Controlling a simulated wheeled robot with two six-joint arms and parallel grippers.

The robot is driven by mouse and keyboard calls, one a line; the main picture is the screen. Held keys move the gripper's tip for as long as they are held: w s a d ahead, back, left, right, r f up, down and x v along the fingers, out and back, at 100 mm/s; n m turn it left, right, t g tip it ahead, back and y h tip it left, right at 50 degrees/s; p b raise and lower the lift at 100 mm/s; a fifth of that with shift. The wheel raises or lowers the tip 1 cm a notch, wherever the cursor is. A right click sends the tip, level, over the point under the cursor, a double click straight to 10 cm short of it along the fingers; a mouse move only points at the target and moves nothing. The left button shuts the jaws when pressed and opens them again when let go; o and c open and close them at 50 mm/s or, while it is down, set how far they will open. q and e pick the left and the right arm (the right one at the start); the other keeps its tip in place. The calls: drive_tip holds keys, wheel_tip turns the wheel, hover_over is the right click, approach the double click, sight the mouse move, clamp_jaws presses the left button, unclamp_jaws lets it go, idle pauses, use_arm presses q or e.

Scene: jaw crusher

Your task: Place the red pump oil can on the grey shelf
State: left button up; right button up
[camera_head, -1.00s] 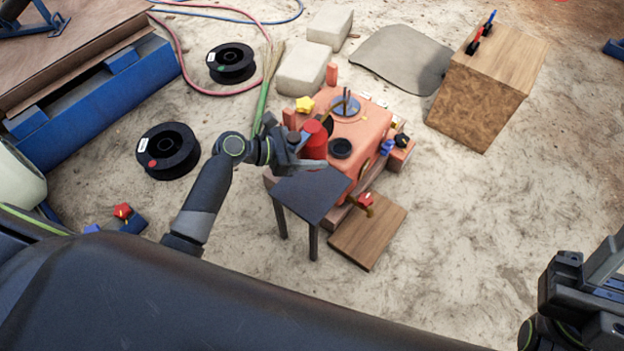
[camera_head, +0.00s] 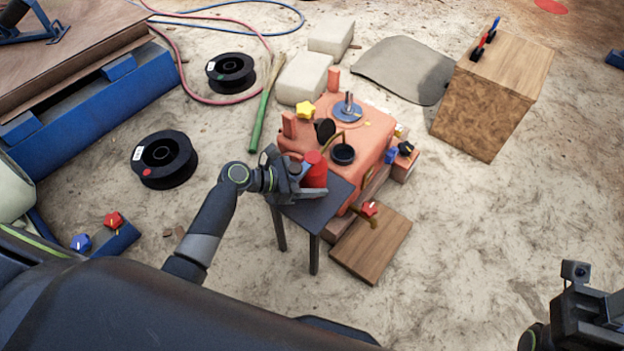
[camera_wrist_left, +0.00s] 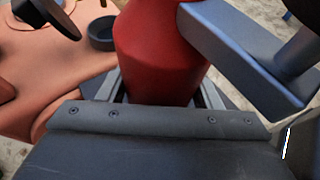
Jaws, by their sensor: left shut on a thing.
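The red pump oil can (camera_head: 317,175) is held by my left gripper (camera_head: 304,186) at the grey shelf (camera_head: 318,214), a small dark table-like top on legs beside the orange machine. The can appears over the shelf's far part; I cannot tell whether its base touches. In the left wrist view the red can (camera_wrist_left: 162,55) fills the top middle, between the gripper's jaws, with its lower end hidden behind a dark bolted edge. My right gripper (camera_head: 585,312) is at the lower right, empty and far from the can, its jaws unclear.
The orange machine (camera_head: 365,135) stands just behind the shelf, with a black cup (camera_head: 343,154) and red valve knob (camera_head: 369,209) close by. A wooden board (camera_head: 372,245) lies to the right. Black spools (camera_head: 163,158) lie to the left. Sandy ground at right is free.

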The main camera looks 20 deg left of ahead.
use_arm(q)
drive_tip(key=o, duration=1.2)
drive_tip(key=shift+f, duration=0.1)
